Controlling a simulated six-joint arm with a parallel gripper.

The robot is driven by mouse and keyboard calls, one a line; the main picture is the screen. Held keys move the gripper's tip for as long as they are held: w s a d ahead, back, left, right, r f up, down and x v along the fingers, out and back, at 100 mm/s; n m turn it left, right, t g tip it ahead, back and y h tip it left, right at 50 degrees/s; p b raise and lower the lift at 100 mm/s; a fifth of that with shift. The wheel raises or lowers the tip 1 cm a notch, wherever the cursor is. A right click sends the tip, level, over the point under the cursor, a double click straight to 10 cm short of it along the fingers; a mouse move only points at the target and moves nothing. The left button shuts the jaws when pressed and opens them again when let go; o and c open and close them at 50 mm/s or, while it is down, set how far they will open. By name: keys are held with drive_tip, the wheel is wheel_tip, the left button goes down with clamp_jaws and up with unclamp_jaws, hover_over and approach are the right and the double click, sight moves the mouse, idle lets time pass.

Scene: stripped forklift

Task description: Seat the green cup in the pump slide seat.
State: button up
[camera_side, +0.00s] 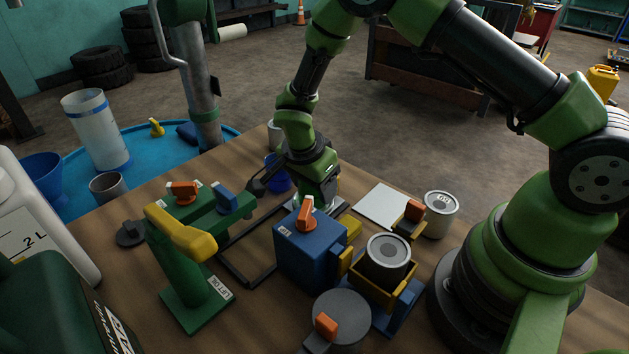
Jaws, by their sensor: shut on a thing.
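My gripper (318,188) is low over the middle of the table, behind the blue block with the orange lever. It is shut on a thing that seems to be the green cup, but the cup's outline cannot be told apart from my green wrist. The fingertips are hidden. A yellow holder on a blue slide (400,305) stands at the front right and looks like the pump slide seat. A dark can with a grey lid (388,251) sits in that holder. My gripper is behind and left of it, apart from it.
The blue block (300,262) stands between my gripper and the front edge. A green stand with a yellow handle (190,290) is at left. A light can (440,216) and a pale flat plate (380,204) are at right. A blue cup (277,178) is partly hidden by my wrist.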

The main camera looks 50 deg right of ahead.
drive_tip(key=shift+f, duration=0.35)
idle(0.3)
drive_tip(key=o, duration=1.2)
drive_tip(key=shift+r, duration=0.15)
drive_tip(key=shift+r, duration=3.85)
